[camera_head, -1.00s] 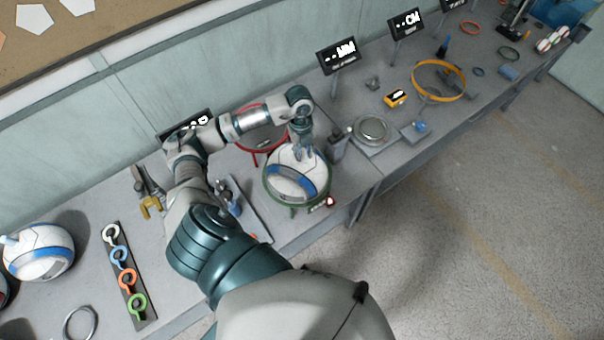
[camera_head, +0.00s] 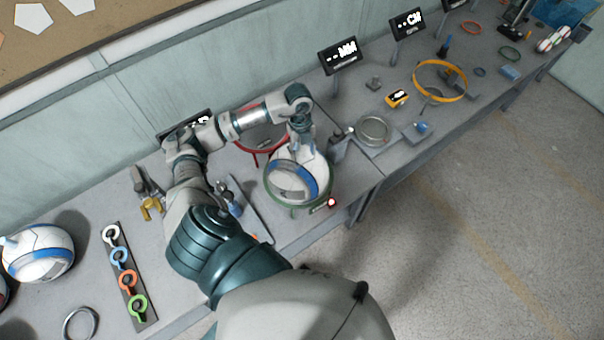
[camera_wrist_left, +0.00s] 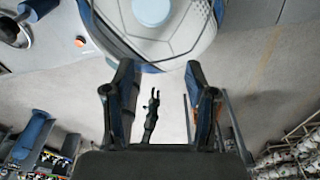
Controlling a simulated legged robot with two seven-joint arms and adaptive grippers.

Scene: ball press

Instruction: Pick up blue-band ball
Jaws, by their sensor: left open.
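A white ball with a blue band (camera_head: 312,165) sits in a green ring stand (camera_head: 329,190) on the bench. My left gripper (camera_head: 303,150) is over the back of this ball, pointing down, and partly blends with it. In the left wrist view the ball (camera_wrist_left: 180,42) fills the top middle, with a round light blue part (camera_wrist_left: 152,10) on it. The open fingers of my left gripper (camera_wrist_left: 158,78) are apart at its lower edge, with nothing between their tips. I cannot tell whether they touch it. My right gripper is not in the head view.
Another white ball with blue (camera_head: 38,253) rests at the far left. A red ring stand (camera_head: 262,140) is behind the left forearm. A strip of coloured rings (camera_head: 125,275) lies at left. A round dish (camera_head: 373,130) and an orange ring stand (camera_head: 440,80) stand to the right.

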